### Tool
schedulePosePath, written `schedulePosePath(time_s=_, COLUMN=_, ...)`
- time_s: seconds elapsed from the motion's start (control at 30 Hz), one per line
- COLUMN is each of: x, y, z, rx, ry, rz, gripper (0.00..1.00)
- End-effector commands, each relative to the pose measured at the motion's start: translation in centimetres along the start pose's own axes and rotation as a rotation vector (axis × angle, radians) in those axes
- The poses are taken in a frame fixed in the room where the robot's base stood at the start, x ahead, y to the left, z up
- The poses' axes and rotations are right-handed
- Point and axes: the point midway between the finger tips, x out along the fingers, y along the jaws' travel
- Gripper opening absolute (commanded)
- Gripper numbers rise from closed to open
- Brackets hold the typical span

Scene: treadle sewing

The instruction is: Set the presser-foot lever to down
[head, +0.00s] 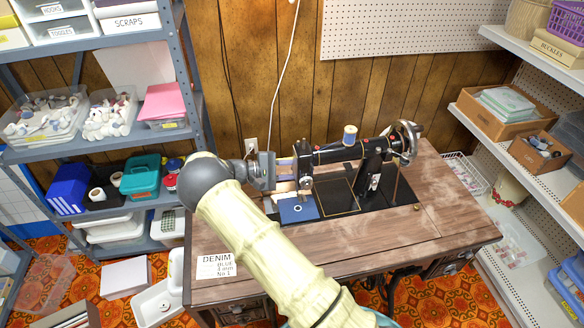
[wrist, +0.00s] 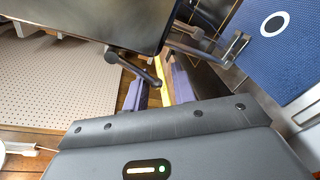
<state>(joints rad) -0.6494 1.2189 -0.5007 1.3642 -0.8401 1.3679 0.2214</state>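The black sewing machine (head: 372,167) stands on the wooden table, its needle end facing my gripper (head: 288,170). In the wrist view the dark machine head (wrist: 100,22) fills the upper left. A short dark lever with a rounded tip, which looks like the presser-foot lever (wrist: 137,67), sticks out below it, angled down to the right. My gripper (wrist: 158,90) has its two purple-padded fingers apart, and the lever's tip shows at the gap between them. Contact cannot be told. The lever is too small to make out in the head view.
Blue denim with a white ring (head: 297,209) lies under the needle end; it also shows in the wrist view (wrist: 270,55). A thread spool (head: 350,135) stands on the machine. A DENIM card (head: 219,266) lies on the table (head: 420,245). Shelves flank both sides.

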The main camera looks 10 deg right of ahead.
Motion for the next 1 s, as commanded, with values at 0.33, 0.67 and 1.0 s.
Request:
schedulePosePath(time_s=0.33, x=0.0, y=0.2, z=0.0, rx=0.002, ry=-0.002, rz=0.002, gripper=0.29)
schedulePosePath(time_s=0.67, x=-4.2, y=0.1, z=-0.1, rx=0.004, ry=0.005, rz=0.005, gripper=0.29)
schedulePosePath(time_s=1.0, x=-11.1, y=0.0, z=-0.1, rx=0.003, ry=0.006, rz=0.006, gripper=0.29)
